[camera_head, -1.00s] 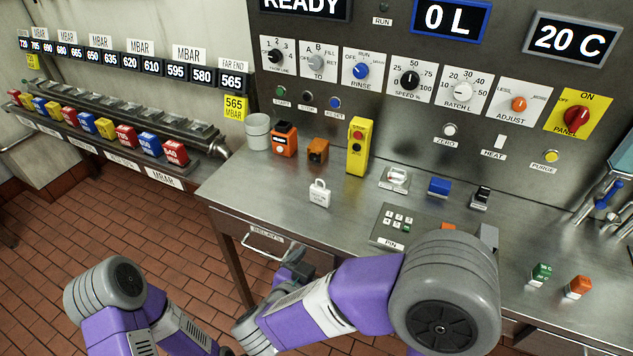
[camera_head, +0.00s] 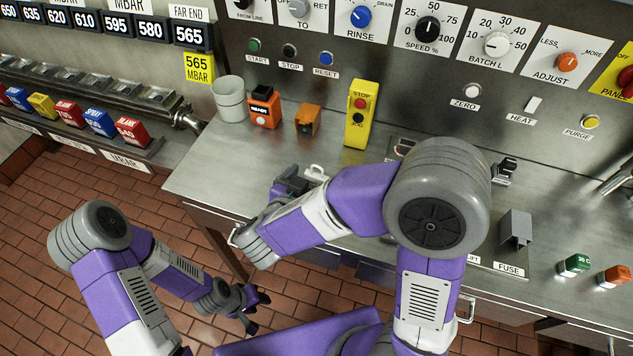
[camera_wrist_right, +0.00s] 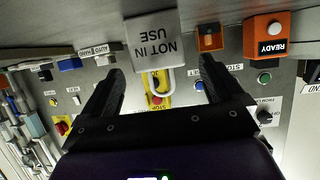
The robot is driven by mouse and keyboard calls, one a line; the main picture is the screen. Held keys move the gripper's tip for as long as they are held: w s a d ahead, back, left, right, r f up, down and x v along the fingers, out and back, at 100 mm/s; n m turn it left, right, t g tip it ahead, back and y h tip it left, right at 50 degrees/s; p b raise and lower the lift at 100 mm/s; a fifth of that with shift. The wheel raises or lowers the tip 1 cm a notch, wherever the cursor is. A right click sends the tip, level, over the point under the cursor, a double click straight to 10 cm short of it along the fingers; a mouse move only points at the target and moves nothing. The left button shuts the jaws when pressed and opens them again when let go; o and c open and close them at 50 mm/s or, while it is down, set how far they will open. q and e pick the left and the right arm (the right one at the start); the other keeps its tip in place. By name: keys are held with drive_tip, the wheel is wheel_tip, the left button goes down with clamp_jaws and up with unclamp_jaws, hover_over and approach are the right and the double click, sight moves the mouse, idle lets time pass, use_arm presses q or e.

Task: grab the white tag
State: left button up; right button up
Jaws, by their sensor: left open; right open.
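The white tag is shaped like a padlock, with a shackle. In the head view the tag (camera_head: 315,171) is on the steel counter, mostly hidden behind my right arm and gripper. In the right wrist view the tag (camera_wrist_right: 154,41) reads "NOT IN USE" upside down and lies between the lines of the two fingers, beyond their tips. My right gripper (camera_head: 290,182) is open and empty, close to the tag; its two dark fingers also show in the right wrist view (camera_wrist_right: 158,72). My left gripper (camera_head: 250,308) hangs low over the brick floor, open and empty.
Behind the tag stand a grey cup (camera_head: 230,102), an orange READY box (camera_head: 264,109), a small orange block (camera_head: 308,121) and a tall yellow STOP/JOG box (camera_head: 360,115). A grey FUSE holder (camera_head: 516,230) stands to the right. The counter's left part (camera_head: 205,165) is clear.

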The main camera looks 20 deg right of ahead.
sight(316, 176)
drive_tip(key=x, duration=0.2)
drive_tip(key=shift+w+d+f+b, duration=0.1)
drive_tip(key=shift+d+f+b, duration=0.1)
drive_tip(key=shift+f+b, duration=0.15)
drive_tip(key=shift+w+d, duration=0.15)
drive_tip(key=shift+w, duration=0.1)
drive_tip(key=shift+c, duration=0.4)
drive_tip(key=c, duration=1)
drive_tip(key=shift+o, duration=0.2)
drive_tip(key=shift+r, duration=0.1)
